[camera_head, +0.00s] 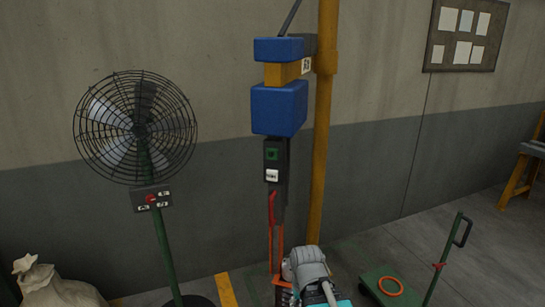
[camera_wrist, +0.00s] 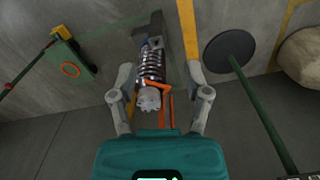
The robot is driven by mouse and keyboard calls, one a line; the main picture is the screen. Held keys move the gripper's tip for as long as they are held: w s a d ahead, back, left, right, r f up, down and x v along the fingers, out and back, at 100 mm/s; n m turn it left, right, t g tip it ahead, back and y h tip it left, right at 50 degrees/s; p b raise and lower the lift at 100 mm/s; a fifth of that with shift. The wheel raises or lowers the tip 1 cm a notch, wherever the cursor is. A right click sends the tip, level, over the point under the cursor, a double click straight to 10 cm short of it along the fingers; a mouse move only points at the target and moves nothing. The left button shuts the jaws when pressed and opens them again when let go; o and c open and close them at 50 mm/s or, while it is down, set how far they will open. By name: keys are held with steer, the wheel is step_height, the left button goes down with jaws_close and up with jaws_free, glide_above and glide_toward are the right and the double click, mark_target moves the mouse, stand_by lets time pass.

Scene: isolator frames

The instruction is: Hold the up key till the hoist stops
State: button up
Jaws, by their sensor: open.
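The blue hoist (camera_head: 279,108) is mounted on a yellow post (camera_head: 322,130). Below it is a dark control box (camera_head: 278,190) with a green key (camera_head: 272,154) above a white key (camera_head: 272,176); the marks on the keys are too small to read surely. A red part (camera_head: 272,208) is just below the box. My gripper (camera_wrist: 160,82) is open, low in the head view and below the keys. In the wrist view a grey coiled part (camera_wrist: 150,68) with orange pieces (camera_wrist: 167,100) appears between the fingers; whether they touch is unclear. The keys cannot be made out there.
A caged fan (camera_head: 137,128) on a green stand is at the left, beside a sack (camera_head: 50,288). A green trolley (camera_head: 392,292) with an orange ring (camera_head: 390,286) is at the right. Open floor lies behind the trolley, with a board (camera_head: 467,36) on the wall.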

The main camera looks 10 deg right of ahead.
steer(key=c, duration=0.4)
steer(key=shift+w+d+r+n+h, duration=0.2)
steer(key=shift+w+n+h, duration=0.1)
steer(key=shift+w, duration=0.1)
steer(key=c, duration=0.4)
steer(key=w+r+n+t+h+p, duration=0.1)
steer(key=w+n, duration=0.1)
steer(key=w+d+r+n+t+h+p, duration=0.1)
steer(key=w+r+n, duration=0.1)
steer(key=w, duration=0.1)
steer(key=w+d+r+n+t+h+p, duration=0.1)
steer(key=w+n+h, duration=0.1)
steer(key=shift+w+d+r, duration=0.1)
steer(key=shift+w+r, duration=0.15)
steer(key=shift+r, duration=0.1)
jaws_close()
steer(key=w+a+r+n+t+h+p, duration=0.1)
steer(key=w+a+r+n+t+p, duration=0.2)
steer(key=w+a+r+n+t, duration=0.3)
steer(key=w+a+r+n+t+h+p, duration=0.2)
steer(key=w+a+r+n+t, duration=0.5)
steer(key=w+r+n, duration=0.5)
step_height(320, 180, up, 5)
steer(key=n+p, duration=0.1)
steer(key=n, duration=0.5)
steer(key=shift+h, duration=0.3)
